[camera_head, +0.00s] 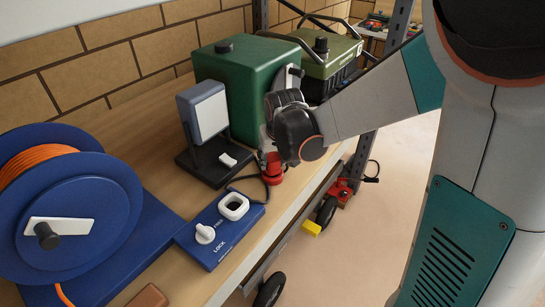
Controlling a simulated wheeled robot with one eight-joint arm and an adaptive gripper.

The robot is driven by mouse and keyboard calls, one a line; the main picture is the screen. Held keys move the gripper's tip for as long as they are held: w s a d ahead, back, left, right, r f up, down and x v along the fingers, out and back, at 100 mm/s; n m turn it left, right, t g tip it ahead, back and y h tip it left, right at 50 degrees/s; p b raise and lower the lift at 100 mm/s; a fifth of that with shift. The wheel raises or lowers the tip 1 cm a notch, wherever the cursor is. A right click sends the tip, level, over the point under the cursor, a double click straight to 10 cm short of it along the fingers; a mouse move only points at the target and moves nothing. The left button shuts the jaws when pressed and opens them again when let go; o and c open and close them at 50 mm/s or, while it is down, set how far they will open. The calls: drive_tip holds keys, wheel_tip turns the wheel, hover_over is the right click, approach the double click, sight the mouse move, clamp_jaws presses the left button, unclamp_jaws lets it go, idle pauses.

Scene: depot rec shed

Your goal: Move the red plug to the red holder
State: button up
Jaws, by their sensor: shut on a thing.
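The red plug (271,168) is at the front edge of the bench, just below and left of the end of my arm. A dark cable runs from beside it along the bench top. My gripper (268,151) is shut on the red plug, with its fingers mostly hidden behind the dark wrist. I cannot tell whether the plug touches the bench. I cannot clearly make out a separate red holder; a red part (340,192) shows lower down, beyond the bench edge by a wheel.
A blue panel (228,243) marked LOCK has a white square socket (233,206) and a white knob (205,233). A blue reel (75,205) with orange cable is at left.

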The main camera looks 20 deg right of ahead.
drive_tip(key=o, duration=1.1)
drive_tip(key=v, duration=1.2)
drive_tip(key=s+t, duration=0.1)
drive_tip(key=s, duration=1.1)
drive_tip(key=s+f+t, duration=0.1)
drive_tip(key=s, duration=0.5)
drive_tip(key=shift+s+d+n+t+b, duration=0.1)
drive_tip(key=shift+s+n+t+b, duration=0.05)
drive_tip(key=shift+n+t+b, duration=0.2)
